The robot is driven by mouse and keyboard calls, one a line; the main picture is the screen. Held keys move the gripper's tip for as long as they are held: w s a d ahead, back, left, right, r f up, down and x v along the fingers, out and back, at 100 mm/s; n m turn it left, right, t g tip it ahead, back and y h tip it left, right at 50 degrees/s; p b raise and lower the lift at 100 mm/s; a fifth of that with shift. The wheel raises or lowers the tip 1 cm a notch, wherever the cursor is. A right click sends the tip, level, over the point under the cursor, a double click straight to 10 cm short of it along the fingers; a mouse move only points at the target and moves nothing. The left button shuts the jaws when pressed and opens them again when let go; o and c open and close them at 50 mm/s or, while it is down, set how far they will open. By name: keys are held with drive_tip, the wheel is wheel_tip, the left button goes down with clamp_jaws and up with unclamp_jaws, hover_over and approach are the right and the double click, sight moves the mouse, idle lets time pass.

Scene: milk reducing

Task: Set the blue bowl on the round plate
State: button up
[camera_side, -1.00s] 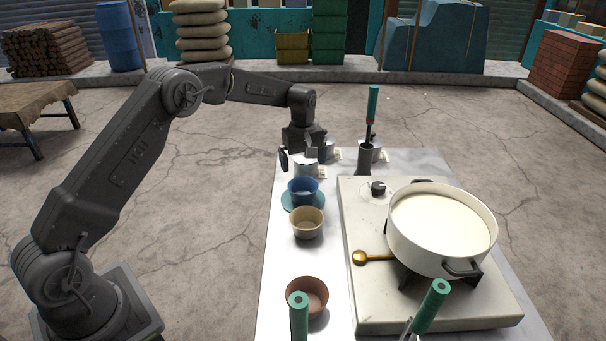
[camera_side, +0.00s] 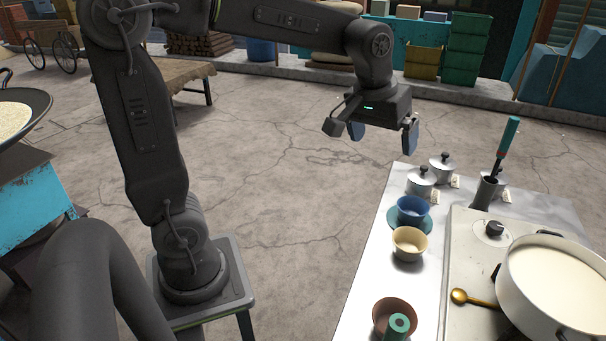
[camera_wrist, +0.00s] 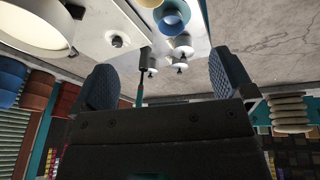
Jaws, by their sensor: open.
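The blue bowl (camera_side: 411,208) sits upright on the round teal plate (camera_side: 429,222) at the left edge of the table. Both also show at the top of the wrist view, the bowl (camera_wrist: 171,18) over the plate (camera_wrist: 187,13). My gripper (camera_side: 383,135) is open and empty. It hangs in the air, up and to the left of the bowl in the side view, apart from it. In the wrist view its two blue-padded fingers (camera_wrist: 165,85) stand wide apart with nothing held between them.
A cream bowl (camera_side: 409,243) stands close in front of the plate, and a brown bowl (camera_side: 394,317) further forward. Lidded metal canisters (camera_side: 421,182) stand behind. A stove (camera_side: 470,260) with a pot of milk (camera_side: 560,285) and a golden spoon (camera_side: 460,296) is right.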

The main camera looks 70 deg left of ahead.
drive_tip(key=s+d+f+m+t, duration=0.2)
drive_tip(key=s+m, duration=0.3)
drive_tip(key=s, duration=1.1)
drive_tip(key=shift+s+d+f, duration=0.2)
drive_tip(key=shift+d+f, duration=0.15)
